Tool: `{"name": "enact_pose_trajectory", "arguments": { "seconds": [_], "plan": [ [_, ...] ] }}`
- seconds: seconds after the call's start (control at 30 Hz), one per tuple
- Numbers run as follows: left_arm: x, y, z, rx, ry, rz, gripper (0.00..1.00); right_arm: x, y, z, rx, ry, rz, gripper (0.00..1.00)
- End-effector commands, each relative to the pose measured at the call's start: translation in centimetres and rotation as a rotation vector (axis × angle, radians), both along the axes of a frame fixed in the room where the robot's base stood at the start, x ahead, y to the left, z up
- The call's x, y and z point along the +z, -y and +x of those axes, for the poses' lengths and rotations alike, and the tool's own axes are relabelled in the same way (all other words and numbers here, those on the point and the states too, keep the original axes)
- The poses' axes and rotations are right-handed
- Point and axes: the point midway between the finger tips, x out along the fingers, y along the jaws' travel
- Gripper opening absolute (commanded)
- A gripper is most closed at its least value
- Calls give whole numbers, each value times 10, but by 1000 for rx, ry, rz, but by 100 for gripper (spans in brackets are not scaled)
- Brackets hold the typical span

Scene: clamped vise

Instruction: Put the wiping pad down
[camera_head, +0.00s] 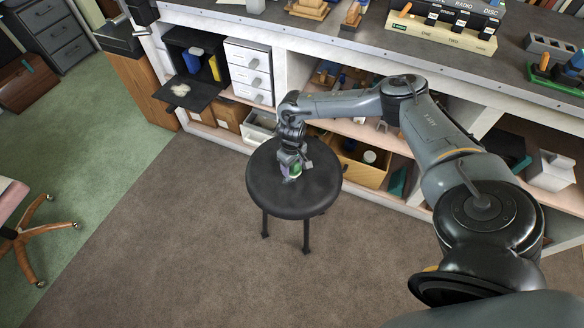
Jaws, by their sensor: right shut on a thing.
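My right gripper (292,166) is over the black round stool (318,194), pointing down. It is shut on a small green and purple thing, which I take to be the wiping pad (296,171). The pad is at or just above the seat, left of its middle; I cannot tell whether it touches. The fingers hide part of it. My left gripper is out of view.
Behind the stool runs a workbench (300,32) with open shelves, white drawers (249,72) and a wooden bin (362,170). A black cabinet flap (199,97) hangs open, with a pale patch (180,90) on it. Brown carpet (180,250) is clear left of the stool.

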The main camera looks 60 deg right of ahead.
Motion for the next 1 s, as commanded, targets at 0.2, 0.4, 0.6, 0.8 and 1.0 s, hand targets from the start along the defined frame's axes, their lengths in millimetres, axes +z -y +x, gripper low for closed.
{"name": "enact_pose_trajectory", "arguments": {
  "seconds": [0.2,0.4,0.6,0.8,1.0],
  "plan": [
    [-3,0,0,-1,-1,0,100,-10,0,0,0,1,1,25],
    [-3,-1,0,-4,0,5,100,-11,0,0,0,0,1,25],
    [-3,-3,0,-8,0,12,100,-13,0,0,1,0,1,76],
    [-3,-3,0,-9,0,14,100,-13,0,0,1,0,1,84],
    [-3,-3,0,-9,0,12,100,-10,0,0,1,1,1,84]
  ]
}}
